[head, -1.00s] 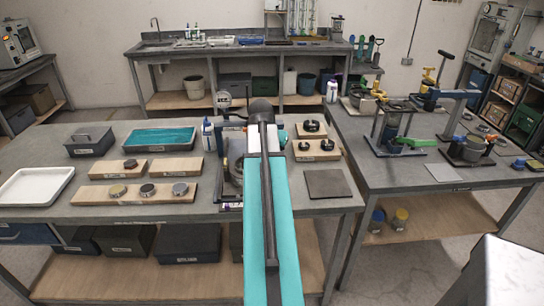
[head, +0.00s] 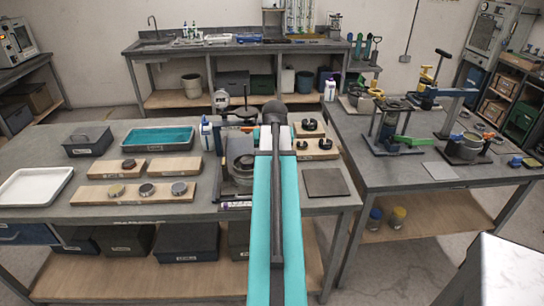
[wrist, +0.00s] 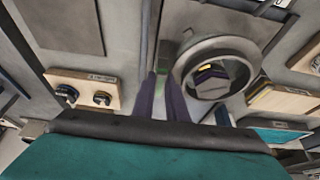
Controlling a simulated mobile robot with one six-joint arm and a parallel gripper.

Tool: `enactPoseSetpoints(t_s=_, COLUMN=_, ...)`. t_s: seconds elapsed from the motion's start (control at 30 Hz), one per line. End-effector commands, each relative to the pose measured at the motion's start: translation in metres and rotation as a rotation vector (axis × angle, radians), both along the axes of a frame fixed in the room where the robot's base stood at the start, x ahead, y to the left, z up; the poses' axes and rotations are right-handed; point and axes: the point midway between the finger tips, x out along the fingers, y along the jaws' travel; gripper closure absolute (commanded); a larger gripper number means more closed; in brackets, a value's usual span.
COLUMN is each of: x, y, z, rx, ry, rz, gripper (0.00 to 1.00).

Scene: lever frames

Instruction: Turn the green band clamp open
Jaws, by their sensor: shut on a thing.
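In the wrist view a grey ring-shaped mould (wrist: 214,66) with a round opening stands on a base plate. A small patch of green (wrist: 161,70), which I take to be the band clamp's lever, shows at its left side. My gripper (wrist: 160,78) has its dark fingers close together at this green part and is shut on it. The fingers hide most of the lever, so its exact angle cannot be told. In the head view the mould (head: 241,166) shows left of my arm; my arm hides the gripper and the clamp.
Wooden blocks with dark round pieces (head: 311,128) stand behind and right of my arm. A dark square plate (head: 325,183) lies to the right. Wooden blocks with discs (head: 147,191) and a teal-filled tray (head: 157,138) are at left. Another bench (head: 440,174) with devices stands at right.

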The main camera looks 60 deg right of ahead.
Motion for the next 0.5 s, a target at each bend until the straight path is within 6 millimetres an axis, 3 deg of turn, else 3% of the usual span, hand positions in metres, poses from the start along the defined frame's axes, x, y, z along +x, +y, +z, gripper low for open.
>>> enactPoseSetpoints(t_s=0.23, x=0.0011, y=0.0001, z=0.0007, rx=-0.001, ry=-0.002, rz=0.003, gripper=1.00)
enactPoseSetpoints(t_s=0.27, x=0.0012, y=0.0001, z=0.0007, rx=-0.001, ry=-0.002, rz=0.003, gripper=0.84)
enactPoseSetpoints(t_s=0.33, x=0.0010, y=0.0002, z=0.0005, rx=0.000, ry=-0.001, rz=0.003, gripper=0.72)
enactPoseSetpoints(t_s=0.5, x=0.0007, y=0.0002, z=0.0002, rx=0.000, ry=-0.001, rz=0.001, gripper=0.69)
